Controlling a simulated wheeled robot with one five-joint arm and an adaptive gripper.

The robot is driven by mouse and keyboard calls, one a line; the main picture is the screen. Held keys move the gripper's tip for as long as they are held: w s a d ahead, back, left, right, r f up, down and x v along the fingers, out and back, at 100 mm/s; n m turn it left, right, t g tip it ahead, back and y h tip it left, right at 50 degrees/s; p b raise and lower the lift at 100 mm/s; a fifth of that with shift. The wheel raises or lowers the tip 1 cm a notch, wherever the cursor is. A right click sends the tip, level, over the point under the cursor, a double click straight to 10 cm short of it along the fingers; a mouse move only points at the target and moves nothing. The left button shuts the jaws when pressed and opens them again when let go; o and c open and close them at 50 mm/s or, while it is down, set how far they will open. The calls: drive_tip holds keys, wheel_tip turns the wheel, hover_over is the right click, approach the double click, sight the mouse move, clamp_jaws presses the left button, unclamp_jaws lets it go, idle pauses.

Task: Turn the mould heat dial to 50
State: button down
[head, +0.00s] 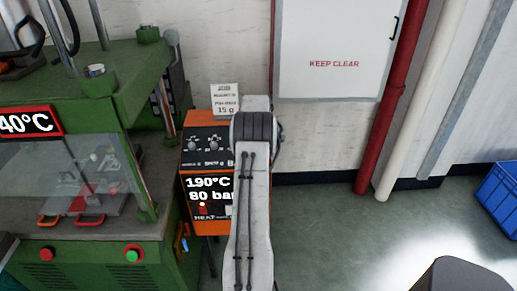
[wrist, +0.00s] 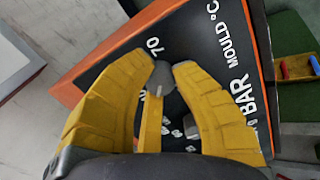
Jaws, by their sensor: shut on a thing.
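The orange control box (head: 190,160) with a black face stands beside the green press in the head view. Its display (head: 208,189) reads 190°C and 80 bar. My arm covers the right part of its face, and my gripper is hidden there. In the wrist view my gripper (wrist: 163,70) has its yellow fingers closed around a round grey dial (wrist: 162,78) on the black face. The marks "70", "BAR" and "MOULD °C" show around it. The fingers hide much of the scale, and I cannot read the dial's setting.
The green press (head: 110,256) with a clear guard and a "40°C" display (head: 27,123) stands at left. Two small knobs (head: 192,144) sit on the box's upper face, left of my arm. A small sign (head: 225,99) stands above the box.

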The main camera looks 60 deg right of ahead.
drive_tip(key=shift+f+m+b, duration=0.15)
drive_tip(key=shift+m+b, duration=0.25)
drive_tip(key=shift+m, duration=1.9)
drive_tip(key=c, duration=1)
unclamp_jaws()
drive_tip(key=v, duration=1.2)
drive_tip(key=shift+d, duration=0.1)
